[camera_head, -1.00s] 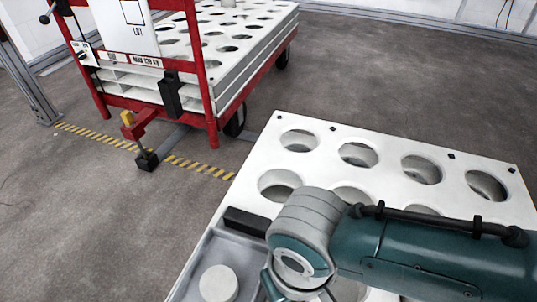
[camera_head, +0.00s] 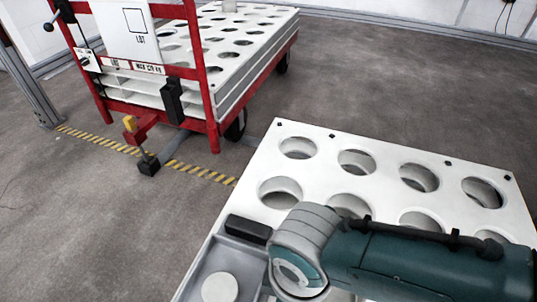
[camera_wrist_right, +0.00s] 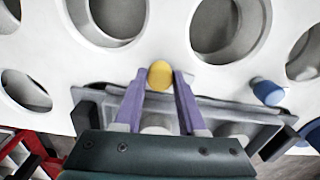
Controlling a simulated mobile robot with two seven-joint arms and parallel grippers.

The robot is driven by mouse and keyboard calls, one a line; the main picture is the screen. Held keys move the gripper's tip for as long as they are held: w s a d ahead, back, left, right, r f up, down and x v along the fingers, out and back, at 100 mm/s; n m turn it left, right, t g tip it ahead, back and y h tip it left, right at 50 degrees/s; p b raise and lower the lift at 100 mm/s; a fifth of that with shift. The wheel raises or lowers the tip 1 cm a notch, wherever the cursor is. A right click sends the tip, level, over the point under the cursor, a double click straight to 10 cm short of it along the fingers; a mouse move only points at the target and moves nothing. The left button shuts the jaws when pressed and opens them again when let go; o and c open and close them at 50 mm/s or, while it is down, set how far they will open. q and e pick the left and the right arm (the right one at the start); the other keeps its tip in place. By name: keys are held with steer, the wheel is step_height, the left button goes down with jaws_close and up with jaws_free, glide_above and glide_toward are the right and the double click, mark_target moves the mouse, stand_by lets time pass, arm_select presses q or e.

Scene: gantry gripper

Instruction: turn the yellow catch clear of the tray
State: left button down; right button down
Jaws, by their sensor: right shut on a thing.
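The yellow catch (camera_wrist_right: 159,75) is a small rounded knob at the far edge of the grey tray in the right wrist view. My right gripper (camera_wrist_right: 160,78) has its two purple fingers on either side of it and is shut on it. The grey tray (camera_head: 205,262) shows at lower left in the head view, with a white round piece (camera_head: 219,288) in it. My teal right arm covers part of the tray there and hides the catch and fingertips. I cannot tell the catch's exact turn. My left gripper is in neither current view.
A white panel with round holes (camera_head: 325,143) lies beyond the tray. A black block (camera_head: 248,229) sits at the tray's far edge. A blue knob (camera_wrist_right: 267,91) stands right of the catch. A red cart (camera_head: 212,128) stands at upper left. Open floor lies between.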

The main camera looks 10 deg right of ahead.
steer(key=shift+n, duration=0.6)
steer(key=c, duration=0.5)
jaws_free()
step_height(320, 180, up, 10)
steer(key=p, duration=0.7)
steer(key=shift+p, duration=0.3)
